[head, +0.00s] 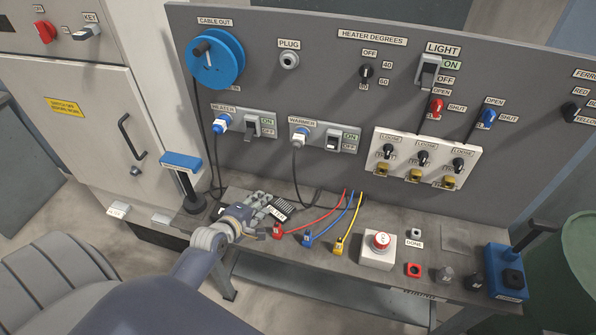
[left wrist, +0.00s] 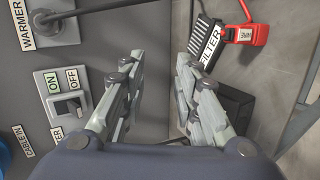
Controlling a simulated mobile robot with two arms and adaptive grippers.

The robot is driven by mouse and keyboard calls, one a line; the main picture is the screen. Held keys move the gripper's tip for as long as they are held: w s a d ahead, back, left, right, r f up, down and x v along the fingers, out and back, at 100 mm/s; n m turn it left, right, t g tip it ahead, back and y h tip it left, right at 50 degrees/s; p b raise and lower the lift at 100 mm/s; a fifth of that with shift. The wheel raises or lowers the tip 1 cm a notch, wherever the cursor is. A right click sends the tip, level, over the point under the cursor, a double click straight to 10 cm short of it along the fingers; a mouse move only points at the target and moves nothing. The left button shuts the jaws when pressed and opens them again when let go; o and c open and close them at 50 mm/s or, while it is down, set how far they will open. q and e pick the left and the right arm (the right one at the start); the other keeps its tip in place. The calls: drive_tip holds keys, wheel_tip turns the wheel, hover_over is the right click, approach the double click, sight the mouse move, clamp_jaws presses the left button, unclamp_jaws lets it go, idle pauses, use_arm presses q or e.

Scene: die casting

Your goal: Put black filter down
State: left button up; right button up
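The black filter (head: 283,206) is a small ribbed black piece with a white FILTER label, lying on the bench at the foot of the panel. It also shows at the top of the left wrist view (left wrist: 203,38), just beyond the right-hand finger. My left gripper (head: 263,215) is over the bench beside the filter. In the left wrist view its two fingers (left wrist: 158,62) stand apart with nothing between them. The filter lies outside the gap; whether a finger touches it I cannot tell. My right gripper is not in view.
Red (head: 277,233), blue (head: 308,239) and yellow (head: 341,245) cable plugs lie right of the filter. A white box with a red button (head: 377,250) stands further right. The upright panel (head: 320,100) closes off the back. A blue-topped lever (head: 181,162) rises at left.

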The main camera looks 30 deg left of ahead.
use_arm(q)
drive_tip(key=shift+f, duration=0.1)
drive_tip(key=s+d+m+g+h, duration=0.2)
drive_tip(key=s+d+m+g, duration=0.2)
drive_tip(key=s+d+m, duration=0.6)
drive_tip(key=s+d+r+m+g, duration=0.2)
drive_tip(key=s+d+m, duration=0.2)
drive_tip(key=s+m, duration=0.2)
drive_tip(key=s+d+r+m+g, duration=0.3)
drive_tip(key=s+d+m, duration=0.15)
drive_tip(key=s, duration=0.25)
wheel_tip(320, 180, down, 33)
drive_tip(key=g+b, duration=0.1)
drive_tip(key=b, duration=0.7)
drive_tip(key=s+a+f+b, duration=0.2)
drive_tip(key=s+f+b, duration=0.1)
drive_tip(key=s+f, duration=0.6)
drive_tip(key=s+a+f+g+y+b, duration=0.1)
drive_tip(key=s+a+f+b, duration=0.1)
drive_tip(key=s+f, duration=0.7)
wheel_tip(320, 180, down, 6)
drive_tip(key=shift+r+m+b, duration=0.2)
drive_tip(key=shift+m+b, duration=0.25)
drive_tip(key=shift+b, duration=0.35)
